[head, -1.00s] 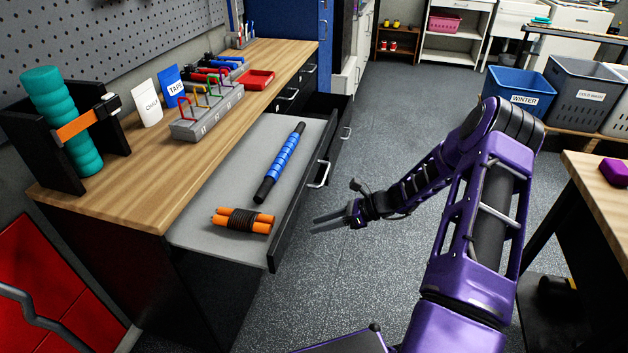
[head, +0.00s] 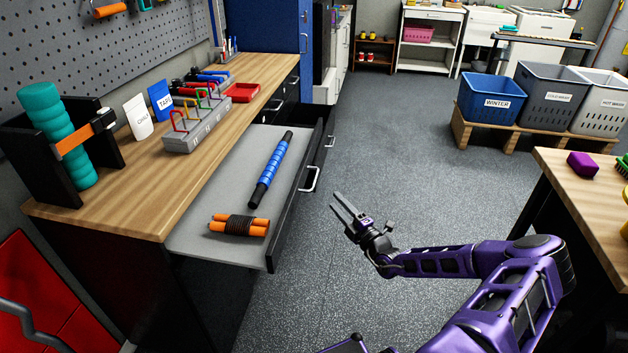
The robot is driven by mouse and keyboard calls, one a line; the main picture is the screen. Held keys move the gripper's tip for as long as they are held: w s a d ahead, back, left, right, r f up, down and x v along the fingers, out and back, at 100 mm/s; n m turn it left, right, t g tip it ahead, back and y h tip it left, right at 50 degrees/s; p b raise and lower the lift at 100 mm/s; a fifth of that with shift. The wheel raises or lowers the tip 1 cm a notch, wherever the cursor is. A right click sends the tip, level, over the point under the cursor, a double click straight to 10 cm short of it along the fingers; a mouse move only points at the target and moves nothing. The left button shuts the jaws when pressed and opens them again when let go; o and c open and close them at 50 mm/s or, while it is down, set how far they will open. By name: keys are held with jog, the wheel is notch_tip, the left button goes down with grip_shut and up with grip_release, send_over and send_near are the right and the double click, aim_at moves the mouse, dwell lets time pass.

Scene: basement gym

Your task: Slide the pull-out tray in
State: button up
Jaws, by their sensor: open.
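The pull-out tray (head: 212,194) is a grey-topped board standing out from under the wooden workbench top. Its black front edge carries a metal handle (head: 311,179) on the side facing the aisle. A blue massage stick (head: 270,172) and an orange-handled roll with black cord (head: 239,226) lie on it. My gripper (head: 343,208) is open and empty, over the floor to the right of the tray. Its fingers point up and left, apart from the handle and the tray.
A black drawer (head: 322,137) also stands open just behind the tray. The workbench (head: 95,202) bears a teal roller in a black holder and a grey rack. A wooden table (head: 576,190) stands at the right, and bins sit on a pallet behind it. The grey floor between is clear.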

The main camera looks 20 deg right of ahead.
aim_at(315, 178)
jog(key=x, duration=1.2)
jog(key=shift+w+a+b, duration=0.15)
jog(key=shift+w+b, duration=0.15)
jog(key=shift+b, duration=0.1)
grip_shut()
dwell(0.7)
